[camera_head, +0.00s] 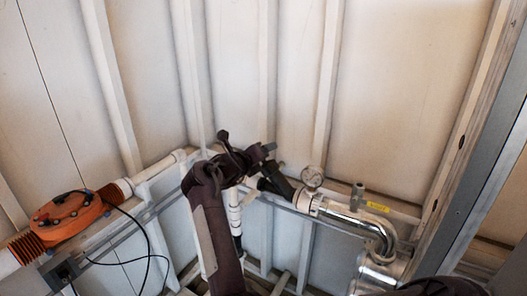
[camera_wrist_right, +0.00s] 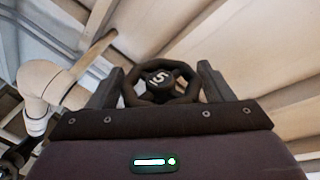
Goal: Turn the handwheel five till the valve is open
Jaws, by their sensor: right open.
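The handwheel five (camera_wrist_right: 160,84) is a dark, rounded wheel with a white "5" on its hub. It shows upright and face-on in the right wrist view. My right gripper (camera_wrist_right: 158,78) is open, with one finger on each side of the wheel. The wheel sits between the fingers, and small gaps seem to show at both sides; I cannot tell whether they touch it. In the head view a dark arm of mine rises through the middle to a cluster of dark parts, where the wheel cannot be told apart. My left gripper is not seen.
A chrome pipe (camera_head: 346,213) with a pressure gauge (camera_head: 312,177) runs right of the arm. An orange flanged unit (camera_head: 68,216) with black cables lies at the left. A ribbed pale wall stands behind. A white elbow pipe (camera_wrist_right: 41,80) is left of the wheel.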

